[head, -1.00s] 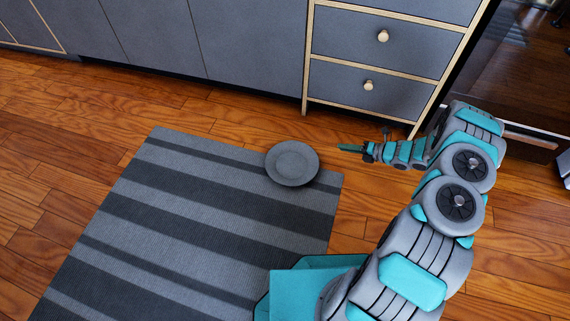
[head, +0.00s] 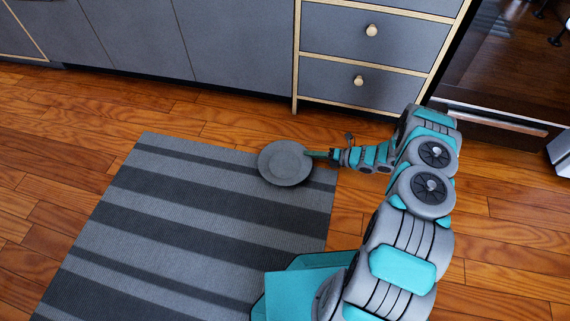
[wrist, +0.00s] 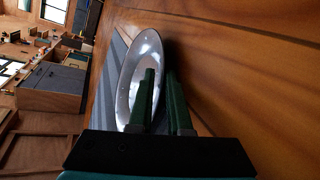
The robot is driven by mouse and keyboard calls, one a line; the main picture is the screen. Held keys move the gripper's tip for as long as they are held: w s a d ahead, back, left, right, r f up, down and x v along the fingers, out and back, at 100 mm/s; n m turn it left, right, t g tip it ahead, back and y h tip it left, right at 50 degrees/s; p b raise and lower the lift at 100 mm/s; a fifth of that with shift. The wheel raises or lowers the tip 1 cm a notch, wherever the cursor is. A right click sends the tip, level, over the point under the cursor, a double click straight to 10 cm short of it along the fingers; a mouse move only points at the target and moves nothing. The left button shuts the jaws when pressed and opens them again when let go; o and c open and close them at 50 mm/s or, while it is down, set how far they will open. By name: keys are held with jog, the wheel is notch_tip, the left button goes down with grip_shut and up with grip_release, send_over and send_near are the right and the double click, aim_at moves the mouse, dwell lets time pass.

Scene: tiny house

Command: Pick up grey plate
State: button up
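The grey plate (head: 286,162) lies face up, mostly on the far right end of the striped mat, in the head view. In the wrist view the plate (wrist: 140,75) looks like a tall, pale oval ahead of my fingers. My gripper (head: 309,154) is low at the plate's right rim. In the wrist view my gripper (wrist: 161,72) has two dark green fingers with a narrow gap between them. The left finger overlaps the plate, and the right one is just past its rim. The rim seems to run between them; contact cannot be made out.
The striped mat (head: 190,226) lies on the wood floor (head: 60,110). Grey cabinets (head: 235,45) and drawers with round knobs (head: 359,81) stand behind the plate. A dark glass-fronted appliance (head: 500,75) stands at the right. The floor left of the mat is clear.

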jog(key=shift+c, duration=0.3)
grip_shut()
dwell(1.1)
